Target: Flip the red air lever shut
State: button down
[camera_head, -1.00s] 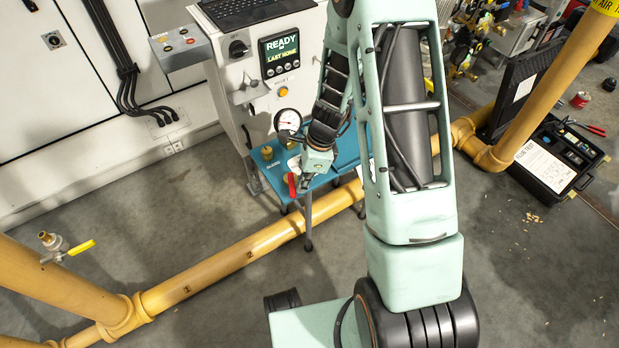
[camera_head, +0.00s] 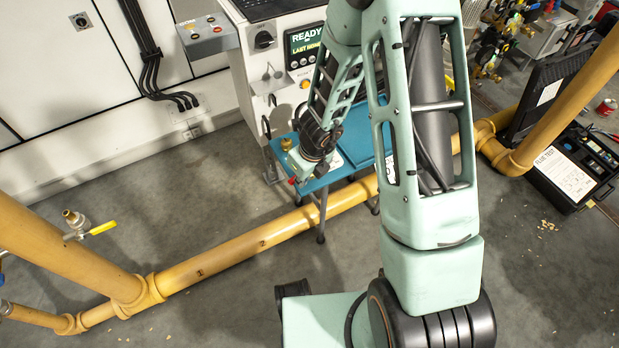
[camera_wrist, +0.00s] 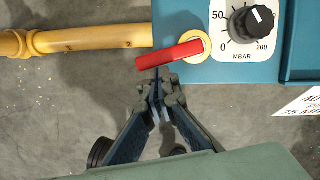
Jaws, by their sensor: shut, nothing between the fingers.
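In the wrist view the red air lever (camera_wrist: 170,53) extends left and slightly down from a cream round pivot (camera_wrist: 199,44) on the blue bench panel (camera_wrist: 222,72). Its free end reaches past the panel's left edge. My gripper (camera_wrist: 158,82) is shut and empty, its fingertips just below the lever's free half. I cannot tell whether they touch it. In the head view only a small red part of the lever (camera_head: 292,181) shows beside my wrist, which hides most of it and the gripper.
A black pressure knob (camera_wrist: 252,22) marked in MBAR is right of the lever. A yellow gas pipe (camera_head: 240,246) runs along the floor in front of the blue bench. The white cabinet with the READY display (camera_head: 305,42) stands behind. A black case (camera_head: 572,170) lies at right.

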jog(key=shift+w, duration=0.1)
jog(key=shift+w+d+p, duration=0.5)
jog(key=shift+w+p, duration=0.05)
jog(key=shift+w, duration=0.05)
jog(key=shift+d, duration=0.1)
